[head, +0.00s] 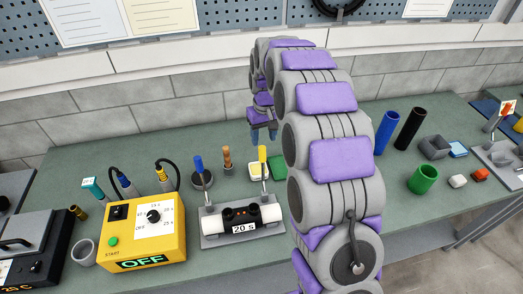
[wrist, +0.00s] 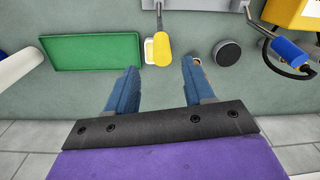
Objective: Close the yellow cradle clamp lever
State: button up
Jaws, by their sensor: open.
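The yellow clamp lever (head: 262,156) stands upright at the right end of the grey cradle (head: 213,238), which holds a white cylinder marked "20 s". In the wrist view the yellow lever's handle (wrist: 162,42) lies ahead of the fingertips, roughly between them and apart from both. My gripper (head: 264,137) is open and empty, just behind the yellow lever in the head view. It also shows open in the wrist view (wrist: 162,66). A blue clamp lever (head: 198,164) stands up at the cradle's left end and shows at the right of the wrist view (wrist: 288,50).
A small white and yellow block (wrist: 149,52) lies beside the yellow handle. A green tray (wrist: 92,52) lies left of it. A dark round base (wrist: 227,53) lies right. A yellow timer box (head: 145,240) reading "OFF" stands left of the cradle.

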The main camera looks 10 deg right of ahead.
aim_at(262, 148)
jog(key=f, duration=0.6)
jog(key=shift+a+f, duration=0.15)
jog(key=shift+a, duration=0.15)
jog(key=shift+a+f, duration=0.3)
jog(key=shift+d, duration=0.4)
jog(key=shift+c, duration=0.3)
jog(key=shift+d, duration=0.15)
jog(key=shift+c, duration=0.8)
jog(key=c, duration=0.3)
jog(key=shift+a, duration=0.3)
jog(key=c, duration=0.3)
jog(key=shift+d, duration=0.1)
grip_shut()
